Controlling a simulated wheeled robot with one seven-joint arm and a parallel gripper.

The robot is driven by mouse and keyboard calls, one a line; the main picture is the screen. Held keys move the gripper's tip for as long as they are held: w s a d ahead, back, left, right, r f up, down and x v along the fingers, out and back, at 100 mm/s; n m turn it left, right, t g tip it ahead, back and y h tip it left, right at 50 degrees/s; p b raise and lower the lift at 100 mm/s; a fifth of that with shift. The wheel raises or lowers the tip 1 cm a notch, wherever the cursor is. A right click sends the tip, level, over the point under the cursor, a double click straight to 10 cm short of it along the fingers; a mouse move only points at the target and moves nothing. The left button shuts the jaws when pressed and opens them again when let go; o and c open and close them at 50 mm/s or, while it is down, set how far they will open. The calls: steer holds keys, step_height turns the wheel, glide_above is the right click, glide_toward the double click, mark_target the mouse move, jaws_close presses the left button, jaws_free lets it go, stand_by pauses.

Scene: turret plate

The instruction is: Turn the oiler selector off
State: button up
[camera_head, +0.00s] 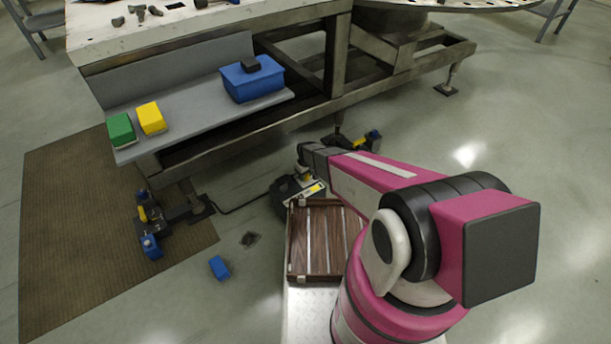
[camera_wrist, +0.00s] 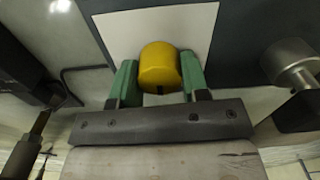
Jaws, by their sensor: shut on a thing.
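A round yellow knob (camera_wrist: 158,60), which I take to be the oiler selector, stands on a white plate (camera_wrist: 115,32) in the wrist view. A small dark notch shows at its lower edge. My gripper (camera_wrist: 160,76) has one green finger on each side of the knob and is shut on it. In the camera_head view, my arm reaches down to a dark unit (camera_head: 284,190) with a white and yellow label on the floor by the bench. My fingers and the knob cannot be made out there.
A grey metal cylinder (camera_wrist: 290,62) sticks out to the right of the knob. A bench (camera_head: 200,118) carries a blue box (camera_head: 252,84), a yellow block (camera_head: 151,118) and a green block (camera_head: 121,129). A blue block (camera_head: 219,267) lies on the floor. The floor at right is clear.

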steer(key=shift+n, duration=0.4)
steer(key=o, duration=0.9)
steer(key=shift+o, duration=0.2)
step_height(320, 180, up, 11)
stand_by(0.4)
steer(key=s+d+r+m, duration=0.3)
steer(key=s+d+r, duration=0.3)
steer(key=r, duration=0.3)
steer(key=s+d+r+m, duration=0.2)
steer(key=s+d+r, duration=0.4)
steer(key=r, duration=0.4)
steer(key=s+d+r+m, duration=0.3)
steer(key=s+d+r, duration=0.3)
steer(key=r, duration=0.3)
steer(key=shift+s+d+r+m, duration=0.3)
steer(key=shift+s+d, duration=0.1)
steer(key=shift+d, duration=0.2)
